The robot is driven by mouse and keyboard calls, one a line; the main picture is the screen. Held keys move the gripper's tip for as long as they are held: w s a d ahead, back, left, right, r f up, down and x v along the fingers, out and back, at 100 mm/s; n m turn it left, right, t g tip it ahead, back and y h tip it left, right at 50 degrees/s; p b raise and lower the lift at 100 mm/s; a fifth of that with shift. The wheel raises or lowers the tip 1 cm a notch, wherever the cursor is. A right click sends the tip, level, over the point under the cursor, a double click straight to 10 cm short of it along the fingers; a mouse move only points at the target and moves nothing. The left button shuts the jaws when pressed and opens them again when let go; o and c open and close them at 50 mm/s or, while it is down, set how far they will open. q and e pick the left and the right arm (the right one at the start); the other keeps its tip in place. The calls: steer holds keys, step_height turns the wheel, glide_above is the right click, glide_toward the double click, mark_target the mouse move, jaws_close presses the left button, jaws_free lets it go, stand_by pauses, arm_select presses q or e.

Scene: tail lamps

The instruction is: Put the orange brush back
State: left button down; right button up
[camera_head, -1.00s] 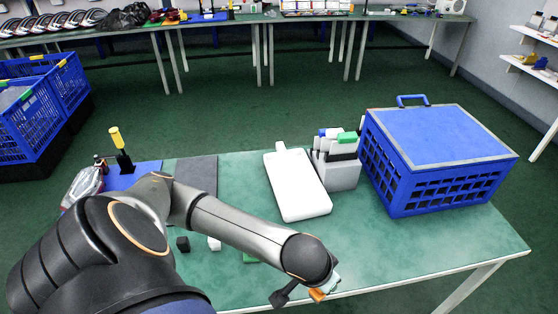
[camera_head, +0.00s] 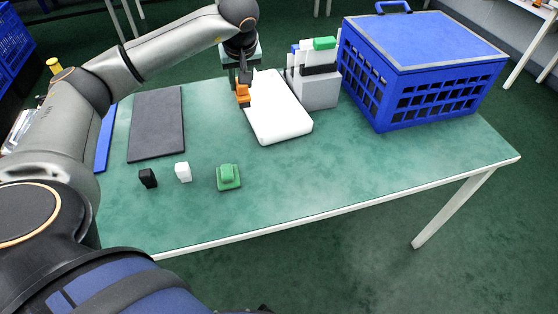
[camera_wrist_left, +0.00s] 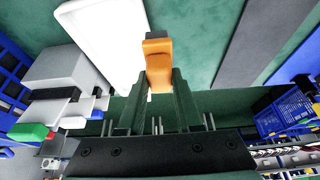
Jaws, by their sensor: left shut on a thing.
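My left gripper (camera_head: 243,78) is shut on the orange brush (camera_head: 242,97) and holds it over the left edge of a white board (camera_head: 280,115). In the left wrist view the orange piece (camera_wrist_left: 158,66) sits between the two dark fingers (camera_wrist_left: 157,88). To the right of it stands a grey holder block (camera_head: 320,92) with several upright pieces in it, with green, black, white and blue parts. The holder also shows at the left of the left wrist view (camera_wrist_left: 62,68). My right gripper is not in view.
A blue crate (camera_head: 420,85) stands right of the holder. A dark mat (camera_head: 156,125) lies at the left. A black block (camera_head: 148,178), a white block (camera_head: 183,172) and a green piece (camera_head: 229,177) lie near the front. The table's front right is clear.

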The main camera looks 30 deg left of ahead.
arm_select(q)
steer(key=s+d+f, duration=0.1)
steer(key=d+f, duration=0.2)
steer(key=d, duration=0.1)
steer(key=s+d+f, duration=0.1)
steer(key=d+f, duration=0.2)
steer(key=d, duration=0.1)
steer(key=s+d+f, duration=0.1)
steer(key=d+f, duration=0.2)
steer(key=d, duration=0.1)
steer(key=shift+d+f, duration=0.1)
steer(key=shift+d, duration=0.2)
steer(key=shift+d+f, duration=0.2)
steer(key=shift+f, duration=1.55)
steer(key=shift+f, duration=0.1)
steer(key=c, duration=0.6)
jaws_free()
steer(key=p+v, duration=0.1)
steer(key=v, duration=1.1)
steer(key=shift+s, duration=0.1)
